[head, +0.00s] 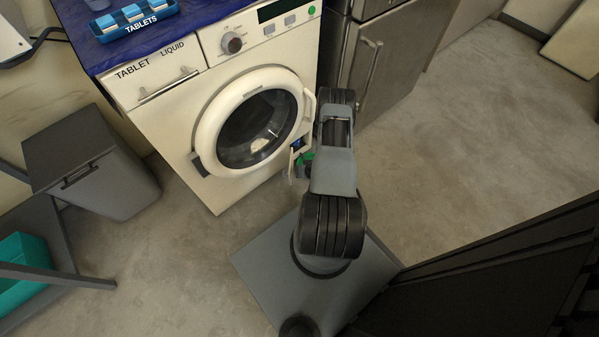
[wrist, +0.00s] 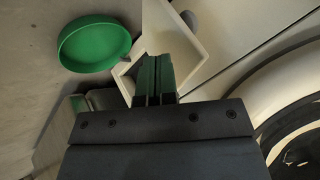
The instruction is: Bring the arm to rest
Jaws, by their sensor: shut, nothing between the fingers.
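My gripper (wrist: 155,62) is shut and empty in the wrist view, its two dark fingers side by side. Their tips are in front of a pale square frame at the low front of the washing machine (head: 205,125). I cannot tell whether they touch it. In the head view my arm (head: 335,175) stands folded in front of the machine's right edge and mostly hides the gripper. A green round shallow thing (wrist: 93,43) is left of the fingers in the wrist view, apart from them. A bit of green (head: 306,157) also shows beside my arm.
The machine's round door (head: 252,118) looks closed. A small pale flap (head: 297,160) stands out at its lower right. A grey bin (head: 90,165) stands left, with a rack holding a teal box (head: 22,270). Floor at the right is clear.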

